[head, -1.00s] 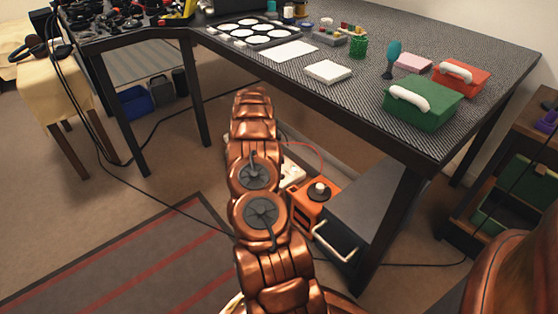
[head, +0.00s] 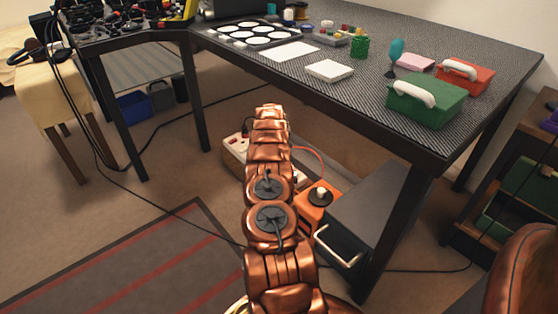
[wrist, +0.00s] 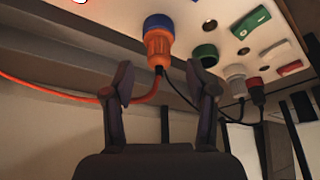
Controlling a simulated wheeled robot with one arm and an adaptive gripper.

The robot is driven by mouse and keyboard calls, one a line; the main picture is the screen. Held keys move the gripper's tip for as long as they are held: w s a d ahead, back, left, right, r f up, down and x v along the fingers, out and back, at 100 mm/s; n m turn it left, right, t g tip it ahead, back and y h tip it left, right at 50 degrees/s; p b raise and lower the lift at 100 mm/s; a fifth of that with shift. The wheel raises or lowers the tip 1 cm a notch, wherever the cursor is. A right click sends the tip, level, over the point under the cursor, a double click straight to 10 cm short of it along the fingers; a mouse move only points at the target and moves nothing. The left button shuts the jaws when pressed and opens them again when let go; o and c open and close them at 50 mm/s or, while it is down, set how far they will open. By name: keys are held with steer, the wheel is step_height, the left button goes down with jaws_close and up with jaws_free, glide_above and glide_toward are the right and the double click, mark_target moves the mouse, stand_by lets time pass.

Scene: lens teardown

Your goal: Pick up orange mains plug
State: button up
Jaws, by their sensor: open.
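The orange mains plug (wrist: 158,48) shows in the wrist view, seated in a blue round socket on the white power strip (wrist: 112,14). Its orange-red cord (wrist: 60,96) runs off to the left. My gripper (wrist: 158,76) is open and empty. Its two dark fingers stand to the left and right of the plug's lower end, with a gap on each side. In the head view the white power strip (head: 236,148) lies on the floor under the desk, partly covered by my arm. The orange plug and my gripper are hidden there.
Grey and dark red plugs (wrist: 238,82) sit in the strip to the right, near green and red switches (wrist: 256,22). A black cable hangs close behind the orange plug. An orange box (head: 322,206), a dark cabinet (head: 362,212) and the desk (head: 440,150) stand near my arm.

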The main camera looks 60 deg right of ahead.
steer(key=shift+b+x, duration=0.85)
steer(key=shift+x, duration=1.1)
jaws_close()
